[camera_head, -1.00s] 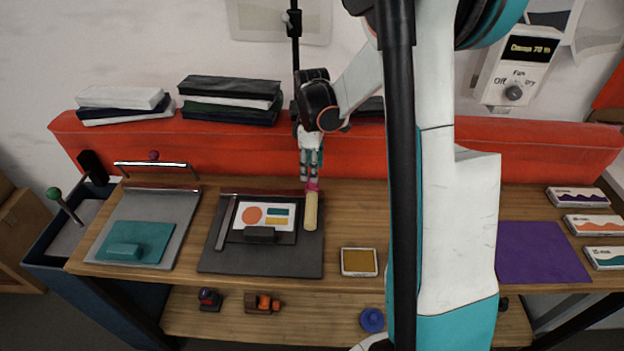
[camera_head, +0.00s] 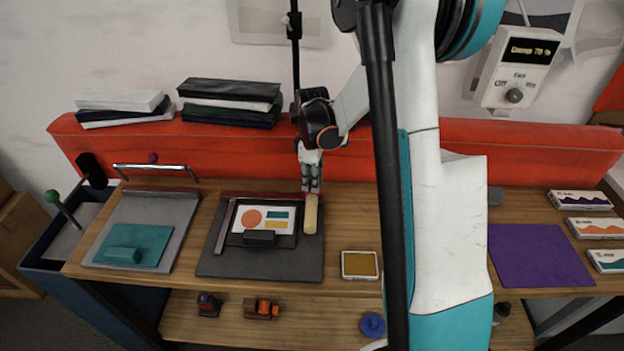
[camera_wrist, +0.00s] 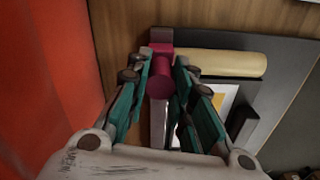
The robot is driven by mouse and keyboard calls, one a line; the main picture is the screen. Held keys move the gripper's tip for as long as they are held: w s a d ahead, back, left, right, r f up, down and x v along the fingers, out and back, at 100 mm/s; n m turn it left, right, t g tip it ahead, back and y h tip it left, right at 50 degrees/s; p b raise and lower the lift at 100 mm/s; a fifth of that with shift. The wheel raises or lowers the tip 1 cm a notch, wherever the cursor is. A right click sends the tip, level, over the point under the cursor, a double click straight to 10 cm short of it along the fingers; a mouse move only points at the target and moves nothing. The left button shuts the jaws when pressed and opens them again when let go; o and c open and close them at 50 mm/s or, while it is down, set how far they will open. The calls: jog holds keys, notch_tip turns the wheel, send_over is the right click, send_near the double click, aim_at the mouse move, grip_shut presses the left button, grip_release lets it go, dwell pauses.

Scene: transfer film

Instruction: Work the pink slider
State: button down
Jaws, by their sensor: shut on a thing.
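The pink slider (camera_wrist: 161,78) sits between the fingers of my gripper (camera_wrist: 160,88) in the wrist view, with a cream bar (camera_wrist: 222,62) extending from it. A grey metal rail (camera_wrist: 158,124) runs away from the slider. In the head view my gripper (camera_head: 311,186) is down at the top right of the dark grey board (camera_head: 230,262), and its fingers hide the slider. The cream bar (camera_head: 311,214) lies along the board's right side. My gripper is shut on the pink slider.
A printed card (camera_head: 267,219) lies on the board, with a dark block (camera_head: 259,238) at its front edge. A grey board with a teal sheet (camera_head: 150,240) is to the left. The red back panel (camera_head: 240,150) stands close behind my gripper.

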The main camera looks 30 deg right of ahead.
jog(key=w+a, duration=0.3)
jog(key=a, duration=0.2)
jog(key=w+a, duration=0.4)
jog(key=a, duration=0.2)
jog(key=w+a, duration=0.4)
jog(key=a, duration=0.1)
jog(key=shift+a, duration=0.15)
